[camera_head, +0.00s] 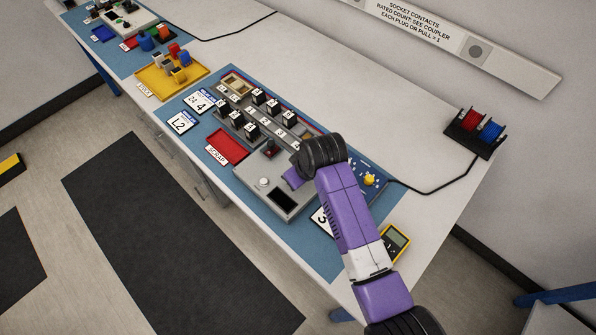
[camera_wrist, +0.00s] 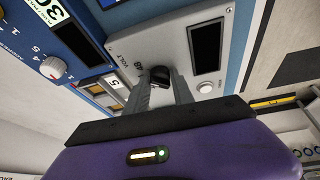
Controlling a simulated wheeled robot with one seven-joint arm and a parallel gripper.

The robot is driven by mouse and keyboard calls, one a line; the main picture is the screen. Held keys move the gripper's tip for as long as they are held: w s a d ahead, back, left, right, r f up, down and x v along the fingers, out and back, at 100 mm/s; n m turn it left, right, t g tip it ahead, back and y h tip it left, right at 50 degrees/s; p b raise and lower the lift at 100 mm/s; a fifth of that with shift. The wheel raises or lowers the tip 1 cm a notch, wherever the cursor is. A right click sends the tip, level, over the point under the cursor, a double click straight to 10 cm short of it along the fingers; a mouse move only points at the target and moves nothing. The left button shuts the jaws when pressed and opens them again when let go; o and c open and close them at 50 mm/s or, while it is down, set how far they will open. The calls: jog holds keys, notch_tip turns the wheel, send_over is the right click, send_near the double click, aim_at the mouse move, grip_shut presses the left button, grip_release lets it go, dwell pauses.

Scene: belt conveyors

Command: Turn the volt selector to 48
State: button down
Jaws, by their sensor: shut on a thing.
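The volt selector (camera_wrist: 160,75) is a small black knob on a grey panel (camera_wrist: 125,47), beside printed "VOLT" and a number that looks like 48. My gripper (camera_wrist: 161,82) is shut on this knob, with one finger on each side, in the wrist view. Which number the knob points at cannot be told. In the head view the grey control box (camera_head: 247,182) stands on the blue mat, and my purple arm covers the selector and the fingertips.
A dark display (camera_wrist: 206,46) and a white round button (camera_wrist: 205,88) sit beside the knob. Several black modules (camera_head: 251,130) stand in a rack behind the box. A red tray (camera_head: 227,147) lies left of it, a yellow meter (camera_head: 396,241) to the right.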

jog(key=shift+a+m, duration=0.1)
jog(key=shift+m, duration=0.5)
jog(key=c, duration=1.4)
grip_release()
jog(key=shift+r, duration=0.1)
jog(key=shift+v, duration=3.85)
jog(key=shift+s+a, duration=0.1)
jog(key=shift+s, duration=0.05)
